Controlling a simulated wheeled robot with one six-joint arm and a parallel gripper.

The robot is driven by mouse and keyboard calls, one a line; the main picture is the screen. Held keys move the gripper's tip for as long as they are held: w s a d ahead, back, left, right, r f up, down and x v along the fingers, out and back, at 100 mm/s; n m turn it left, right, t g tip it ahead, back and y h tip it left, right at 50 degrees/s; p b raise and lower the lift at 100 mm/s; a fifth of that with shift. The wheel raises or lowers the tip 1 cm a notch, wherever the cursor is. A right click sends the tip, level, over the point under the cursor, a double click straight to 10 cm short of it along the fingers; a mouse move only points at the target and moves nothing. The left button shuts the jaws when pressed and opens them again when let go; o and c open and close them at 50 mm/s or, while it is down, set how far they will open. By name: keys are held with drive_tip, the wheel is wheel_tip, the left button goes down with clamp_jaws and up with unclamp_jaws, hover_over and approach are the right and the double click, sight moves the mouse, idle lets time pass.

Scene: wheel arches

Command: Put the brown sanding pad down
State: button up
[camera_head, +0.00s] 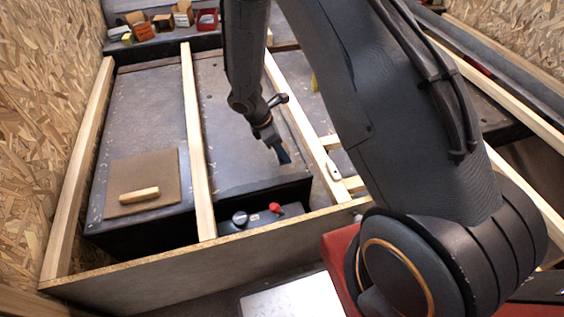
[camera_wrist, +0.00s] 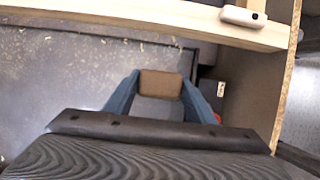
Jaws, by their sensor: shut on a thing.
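My gripper (camera_wrist: 159,88) is shut on the brown sanding pad (camera_wrist: 160,84), which shows between its two blue fingers in the wrist view. In the head view, my gripper (camera_head: 283,157) is low over the dark grey panel (camera_head: 237,130) between two pale wooden bars. The pad cannot be made out in the head view. I cannot tell whether the pad touches the panel.
A brown square board (camera_head: 170,178) with a pale wooden block (camera_head: 139,195) on it lies left of the middle bar (camera_head: 197,150). A white device (camera_head: 333,169) rests on the right bar. Small boxes (camera_head: 183,14) stand at the back.

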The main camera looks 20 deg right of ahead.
drive_tip(key=shift+f+b, duration=0.45)
drive_tip(key=shift+f, duration=2.15)
drive_tip(key=shift+f, duration=0.15)
drive_tip(key=o, duration=1)
drive_tip(key=s+a+r+m+y+p, duration=0.1)
drive_tip(key=s+a+r+m, duration=0.15)
drive_tip(key=r, duration=0.85)
drive_tip(key=s+a+r+m+p, duration=0.1)
drive_tip(key=a+r+m, duration=0.15)
drive_tip(key=r, duration=0.85)
drive_tip(key=s+a+r+m+y, duration=0.2)
drive_tip(key=s+r+m, duration=0.3)
drive_tip(key=s+r, duration=0.3)
drive_tip(key=s+a+r+m+y, duration=0.1)
drive_tip(key=s+r+m, duration=0.4)
drive_tip(key=s, duration=0.8)
wheel_tip(320, 180, up, 3)
drive_tip(key=shift+s+a+r+y, duration=0.2)
drive_tip(key=shift+s+a+y, duration=0.15)
drive_tip(key=shift+y, duration=0.25)
